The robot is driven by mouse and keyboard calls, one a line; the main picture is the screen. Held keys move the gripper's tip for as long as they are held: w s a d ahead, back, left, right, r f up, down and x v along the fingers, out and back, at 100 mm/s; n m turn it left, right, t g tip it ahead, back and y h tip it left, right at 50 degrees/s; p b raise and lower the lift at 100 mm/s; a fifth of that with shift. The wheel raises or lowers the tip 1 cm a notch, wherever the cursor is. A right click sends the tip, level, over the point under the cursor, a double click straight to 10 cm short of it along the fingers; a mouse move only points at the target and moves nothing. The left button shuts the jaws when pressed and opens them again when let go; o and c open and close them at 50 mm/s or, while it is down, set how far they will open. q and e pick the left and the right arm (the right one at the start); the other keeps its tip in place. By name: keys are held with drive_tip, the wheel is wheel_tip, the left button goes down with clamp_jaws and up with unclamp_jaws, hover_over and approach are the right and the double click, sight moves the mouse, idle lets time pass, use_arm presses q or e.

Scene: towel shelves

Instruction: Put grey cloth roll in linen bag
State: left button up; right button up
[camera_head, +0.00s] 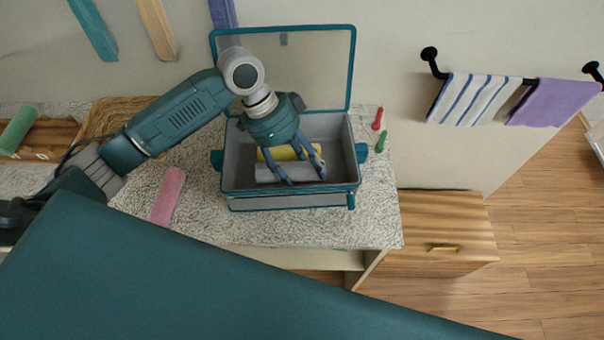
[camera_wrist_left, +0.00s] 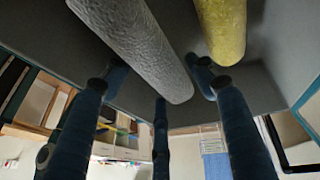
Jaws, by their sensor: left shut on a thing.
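The linen bag (camera_head: 245,201) is a grey box-like bag with teal edges, standing on the counter with its lid raised at the back. My left gripper (camera_head: 304,177) reaches down into it from above and is shut on the grey cloth roll (camera_head: 268,174). The roll lies crosswise inside the bag's walls; whether it touches the floor I cannot tell. In the left wrist view the grey roll (camera_wrist_left: 135,45) runs between the blue fingers. My right gripper is not in view.
A yellow roll (camera_head: 272,155) lies in the bag just behind the grey one. A pink roll (camera_head: 168,195) lies on the counter left of the bag, and a green roll (camera_head: 17,130) at far left. Red (camera_head: 378,119) and green (camera_head: 382,141) small items are right of the bag.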

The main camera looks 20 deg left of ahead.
sight(302, 178)
use_arm(q)
drive_tip(key=shift+f, duration=1.85)
drive_tip(key=shift+f, duration=0.1)
drive_tip(key=o, duration=0.9)
drive_tip(key=shift+c, duration=0.2)
